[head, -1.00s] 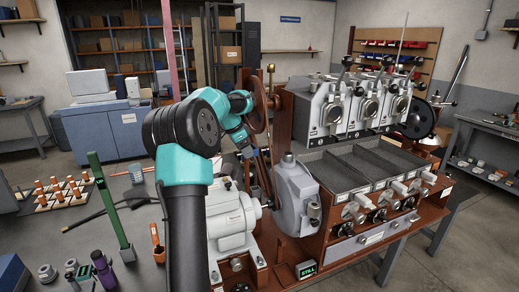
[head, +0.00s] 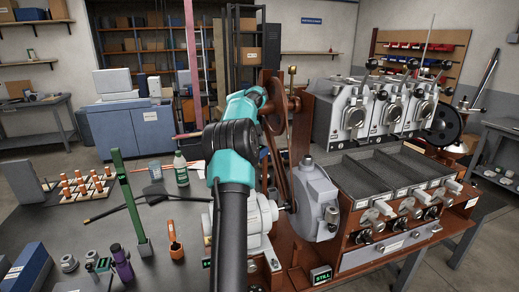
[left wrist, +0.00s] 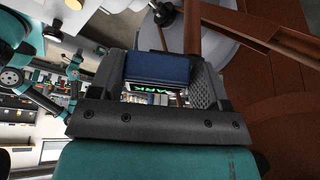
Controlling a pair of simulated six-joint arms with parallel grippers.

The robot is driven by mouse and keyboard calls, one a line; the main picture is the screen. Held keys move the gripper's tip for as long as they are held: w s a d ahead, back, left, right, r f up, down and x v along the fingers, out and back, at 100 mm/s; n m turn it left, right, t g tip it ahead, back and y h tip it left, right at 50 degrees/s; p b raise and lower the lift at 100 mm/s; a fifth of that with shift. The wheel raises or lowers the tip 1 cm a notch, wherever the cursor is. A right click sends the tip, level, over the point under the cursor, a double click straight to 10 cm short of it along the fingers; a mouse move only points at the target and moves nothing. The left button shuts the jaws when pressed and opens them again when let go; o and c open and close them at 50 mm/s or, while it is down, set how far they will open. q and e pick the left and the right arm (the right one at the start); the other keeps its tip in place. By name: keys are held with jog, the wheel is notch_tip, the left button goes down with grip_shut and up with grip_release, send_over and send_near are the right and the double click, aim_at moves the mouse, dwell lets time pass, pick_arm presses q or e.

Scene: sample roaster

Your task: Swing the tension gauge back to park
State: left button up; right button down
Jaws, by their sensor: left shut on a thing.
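In the left wrist view, my left gripper (left wrist: 160,72) is shut on a blue block-shaped piece (left wrist: 160,66), which I take to be the grip of the tension gauge. The jaws press on its two sides. A small display with green letters (left wrist: 157,91) shows below the block, between the jaws; its word is hard to read. In the head view my left arm reaches forward beside the brown drive wheel (head: 273,105) and belt; the arm and machine hide the gripper and gauge there. My right gripper is not seen.
The roaster's brown frame and grey housing (head: 316,205) stand close to the right of my left arm. A small display reads STILL (head: 321,274). A green post (head: 130,205), an orange-handled tool (head: 175,240) and a bottle (head: 181,168) stand on the bench at left.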

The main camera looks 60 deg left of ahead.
pick_arm(q)
jog(key=shift+a+m, duration=0.2)
jog(key=shift+m, duration=0.3)
jog(key=shift+g, duration=0.3)
jog(key=o, duration=1)
jog(key=shift+r, duration=0.1)
jog(key=s+d+r, duration=0.2)
jog(key=s+d, duration=0.1)
jog(key=d, duration=0.4)
jog(key=s+d+r, duration=0.2)
jog(key=s+d, duration=0.1)
jog(key=d, duration=0.4)
jog(key=shift+d+r, duration=0.35)
jog(key=shift+r, duration=0.05)
jog(key=shift+s, duration=0.1)
